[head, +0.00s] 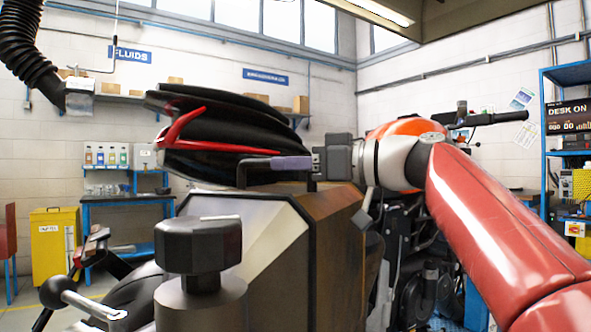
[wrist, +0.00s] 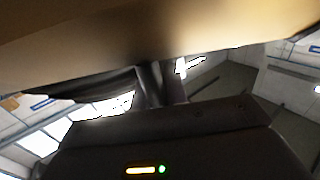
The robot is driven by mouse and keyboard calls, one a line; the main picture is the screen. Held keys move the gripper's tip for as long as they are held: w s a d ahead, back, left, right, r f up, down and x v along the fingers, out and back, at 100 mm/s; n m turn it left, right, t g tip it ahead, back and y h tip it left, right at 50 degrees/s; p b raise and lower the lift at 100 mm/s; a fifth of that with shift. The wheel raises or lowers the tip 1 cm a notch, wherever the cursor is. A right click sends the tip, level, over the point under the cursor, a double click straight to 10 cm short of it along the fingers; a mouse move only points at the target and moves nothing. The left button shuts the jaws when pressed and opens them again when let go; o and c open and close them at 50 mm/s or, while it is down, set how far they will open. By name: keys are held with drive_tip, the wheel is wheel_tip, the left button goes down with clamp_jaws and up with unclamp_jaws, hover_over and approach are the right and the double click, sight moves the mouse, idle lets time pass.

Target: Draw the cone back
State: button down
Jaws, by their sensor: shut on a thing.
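A faceted, tapering metal housing, which looks like the cone (head: 315,245), stands in the middle of the head view, with a pale face and a brown side. A bar handle with a purple-grey grip (head: 283,163) runs along its top. My gripper (head: 317,162) comes in from the right and is shut at the right end of this handle. In the wrist view, a tan surface (wrist: 130,35), apparently the cone, fills the top. My dark gripper fingers (wrist: 160,85) reach up towards it; their contact with the handle is hidden there.
A large black knob (head: 203,243) on a thick post stands close in front. A motorcycle with a black and red tail (head: 225,130) and an orange tank (head: 405,127) is behind the housing. A black hose (head: 25,45) hangs upper left. A yellow bin (head: 54,245) stands far left.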

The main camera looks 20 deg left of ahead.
drive_tip(key=s+b, duration=0.1)
drive_tip(key=s, duration=0.3)
drive_tip(key=s+a+b, duration=0.1)
drive_tip(key=s+b, duration=0.1)
drive_tip(key=s, duration=0.2)
drive_tip(key=s+a+b, duration=0.1)
drive_tip(key=s+b, duration=0.1)
drive_tip(key=s, duration=0.3)
drive_tip(key=shift+s, duration=0.1)
drive_tip(key=c, duration=1.5)
unclamp_jaws()
drive_tip(key=shift+s, duration=0.1)
drive_tip(key=shift+o, duration=0.5)
drive_tip(key=shift+d, duration=0.35)
drive_tip(key=s+d+b, duration=0.1)
drive_tip(key=d, duration=0.6)
drive_tip(key=shift+d, duration=0.1)
